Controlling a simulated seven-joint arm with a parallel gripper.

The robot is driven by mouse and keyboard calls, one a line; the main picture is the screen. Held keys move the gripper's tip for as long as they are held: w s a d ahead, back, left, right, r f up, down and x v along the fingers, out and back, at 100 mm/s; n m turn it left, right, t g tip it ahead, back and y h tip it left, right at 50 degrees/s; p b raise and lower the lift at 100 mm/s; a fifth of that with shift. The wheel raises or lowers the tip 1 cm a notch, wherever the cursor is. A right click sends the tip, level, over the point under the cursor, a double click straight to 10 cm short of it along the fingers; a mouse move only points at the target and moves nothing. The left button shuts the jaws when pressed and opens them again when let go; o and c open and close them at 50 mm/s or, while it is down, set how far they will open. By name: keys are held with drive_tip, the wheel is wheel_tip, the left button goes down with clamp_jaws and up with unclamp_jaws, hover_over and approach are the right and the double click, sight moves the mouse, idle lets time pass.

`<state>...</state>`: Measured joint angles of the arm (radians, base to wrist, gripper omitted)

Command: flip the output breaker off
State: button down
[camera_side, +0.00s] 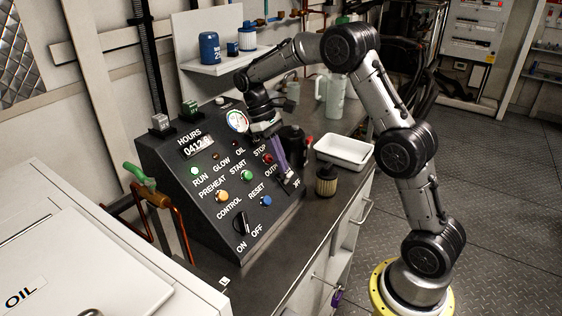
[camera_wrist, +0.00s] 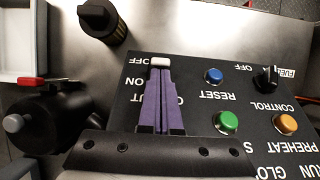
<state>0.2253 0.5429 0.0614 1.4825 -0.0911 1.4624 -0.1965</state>
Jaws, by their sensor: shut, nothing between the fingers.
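The output breaker (camera_wrist: 160,62) shows in the wrist view as a white lever on the dark sloped panel (camera_wrist: 190,72). The lever is level with the OFF marking, with ON nearer my wrist. In the side view the breaker (camera_side: 289,183) is at the panel's lower right edge, mostly hidden. My gripper (camera_side: 285,170) has purple fingers that reach down over the panel. In the wrist view my gripper (camera_wrist: 160,73) is shut and empty, its tips right at the lever. I cannot tell whether they touch it. The fingers hide part of the OUTPUT label.
Beside the fingers are a blue reset button (camera_wrist: 213,76), a green start button (camera_wrist: 227,122) and the black control knob (camera_side: 242,223). A black filter (camera_side: 326,181) and a white tray (camera_side: 344,151) stand on the bench right of the panel. A dark can (camera_side: 293,140) stands behind.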

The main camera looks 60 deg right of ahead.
sight(291, 174)
drive_tip(key=shift+s+t, duration=0.5)
drive_tip(key=shift+t, duration=0.3)
idle(0.4)
drive_tip(key=shift+s+t, duration=0.7)
drive_tip(key=shift+t, duration=0.3)
drive_tip(key=t, duration=0.1)
drive_tip(key=s+t, duration=0.1)
drive_tip(key=shift+s+f+t, duration=0.2)
drive_tip(key=shift+t, duration=0.2)
drive_tip(key=shift+w, duration=0.2)
drive_tip(key=shift+w+f, duration=0.15)
drive_tip(key=shift+w, duration=0.5)
drive_tip(key=s+r, duration=0.4)
drive_tip(key=r, duration=0.5)
drive_tip(key=shift+r, duration=0.1)
